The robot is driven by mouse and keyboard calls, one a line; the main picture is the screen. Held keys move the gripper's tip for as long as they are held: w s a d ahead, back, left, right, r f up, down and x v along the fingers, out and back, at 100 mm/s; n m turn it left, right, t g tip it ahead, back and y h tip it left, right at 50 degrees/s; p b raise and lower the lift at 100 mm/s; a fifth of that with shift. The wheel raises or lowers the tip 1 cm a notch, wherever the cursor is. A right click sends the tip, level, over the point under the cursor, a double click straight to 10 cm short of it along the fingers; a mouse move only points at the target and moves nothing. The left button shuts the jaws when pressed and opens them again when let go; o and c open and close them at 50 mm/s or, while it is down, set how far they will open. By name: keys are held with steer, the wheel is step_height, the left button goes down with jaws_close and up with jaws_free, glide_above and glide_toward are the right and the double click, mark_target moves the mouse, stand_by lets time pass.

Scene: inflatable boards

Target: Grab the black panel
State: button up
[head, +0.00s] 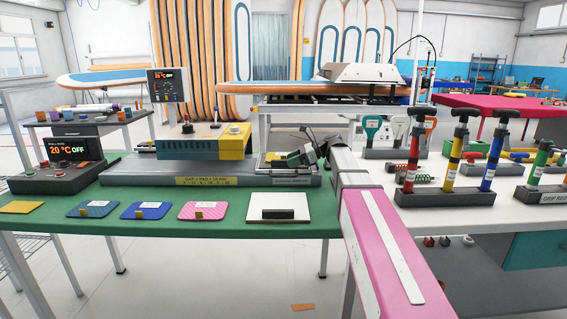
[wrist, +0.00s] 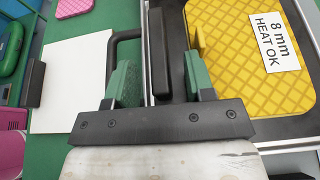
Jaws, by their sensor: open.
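No loose flat black panel stands out. In the wrist view a black upright bar (wrist: 159,50) lies between the two green fingers of my gripper (wrist: 160,85). My gripper is open, with space on both sides of the bar. A black bent handle (wrist: 126,35) is left of the bar. To the right, a black tray (wrist: 285,128) holds a yellow patterned panel (wrist: 230,45) labelled "8 mm HEAT OK". In the head view my gripper (head: 303,156) is over the right end of the grey press bed (head: 220,168). A white board (head: 260,203) bears a black block (head: 278,214).
On the green table (head: 130,235), teal (head: 92,207), blue (head: 146,211) and pink (head: 203,208) panels lie in a row, with a yellow one (head: 21,207) at far left. A heater control box (head: 65,165) stands behind. Upright pumps (head: 455,150) stand right of my arm.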

jaws_close()
steer(key=shift+r, duration=0.15)
